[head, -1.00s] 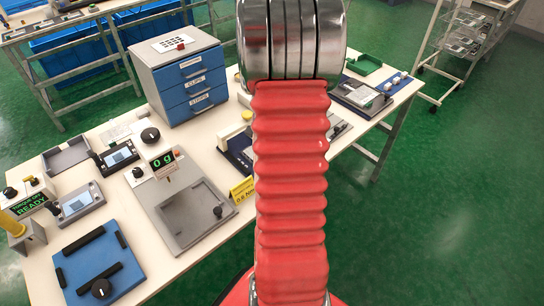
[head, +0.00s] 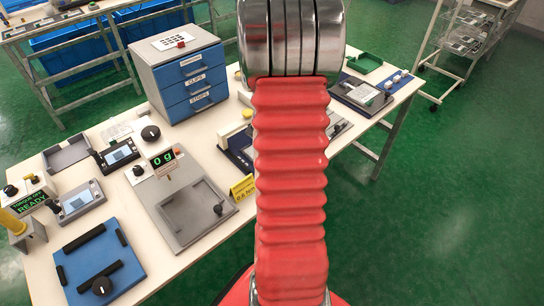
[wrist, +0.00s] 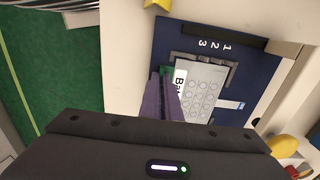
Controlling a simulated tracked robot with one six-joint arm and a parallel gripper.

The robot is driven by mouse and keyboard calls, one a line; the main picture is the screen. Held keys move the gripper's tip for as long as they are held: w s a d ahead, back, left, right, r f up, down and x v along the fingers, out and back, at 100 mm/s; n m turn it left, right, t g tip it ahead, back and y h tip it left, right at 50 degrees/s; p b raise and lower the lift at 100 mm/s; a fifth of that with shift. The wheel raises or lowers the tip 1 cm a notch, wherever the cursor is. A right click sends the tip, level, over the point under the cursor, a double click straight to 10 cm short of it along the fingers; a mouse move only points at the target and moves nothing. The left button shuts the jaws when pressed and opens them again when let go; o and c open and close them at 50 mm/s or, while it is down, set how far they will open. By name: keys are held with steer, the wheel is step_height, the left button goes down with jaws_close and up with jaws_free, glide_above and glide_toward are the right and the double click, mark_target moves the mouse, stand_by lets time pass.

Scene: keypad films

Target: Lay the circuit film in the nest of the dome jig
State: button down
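In the wrist view, a navy jig plate (wrist: 259,63) marked 1, 2, 3 has a grey frame (wrist: 188,57) on it. A pale sheet with rows of circles (wrist: 204,87), which looks like the circuit film, lies at this frame. A white label with cut-off lettering (wrist: 180,80) is at its left end. My gripper (wrist: 161,76) has its purple fingers close together at this end, with some green between the tips. The right finger hides part of the label. Whether the fingers grip the film is unclear. In the head view, my arm hides most of the navy jig (head: 236,148).
A yellow knob (wrist: 285,148) stands by the navy plate. In the head view, a grey fixture with a 09 display (head: 192,212), a blue plate (head: 122,262) and a drawer cabinet (head: 190,85) stand left of my arm. A grey fixture (head: 362,97) is at right.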

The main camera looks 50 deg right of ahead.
steer(key=c, duration=1.9)
jaws_free()
step_height(320, 180, up, 14)
steer(key=shift+f, duration=0.1)
